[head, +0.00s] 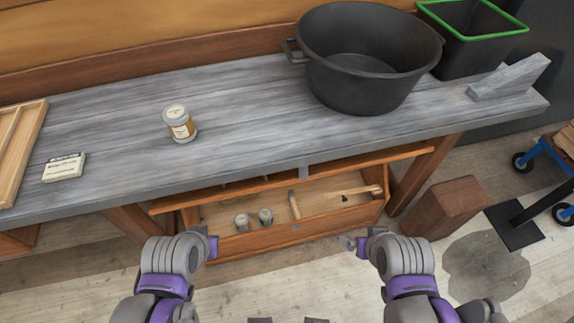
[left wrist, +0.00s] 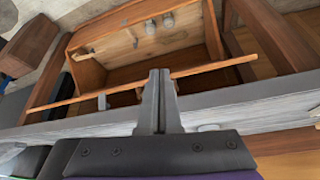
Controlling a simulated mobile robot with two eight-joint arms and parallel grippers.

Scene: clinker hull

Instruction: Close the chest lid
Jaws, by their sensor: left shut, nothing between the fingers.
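The wooden chest (head: 300,235) stands on the floor under the workbench and is open. Its raised lid (head: 400,156) shows as a thin wooden edge along the back, just below the bench front; the bench hides the rest. The chest (left wrist: 209,45) and lid edge (left wrist: 215,69) also show in the left wrist view. Inside lie two small cans (head: 265,215) and a wooden-handled tool (head: 355,191). My left gripper (head: 213,247) is near the chest's front left; its fingers (left wrist: 160,78) are shut and empty. My right gripper (head: 348,243) is near the front right; its finger gap is unclear.
The workbench (head: 240,120) overhangs the chest. A wooden block (head: 446,205) stands right of the chest. The floor in front is clear.

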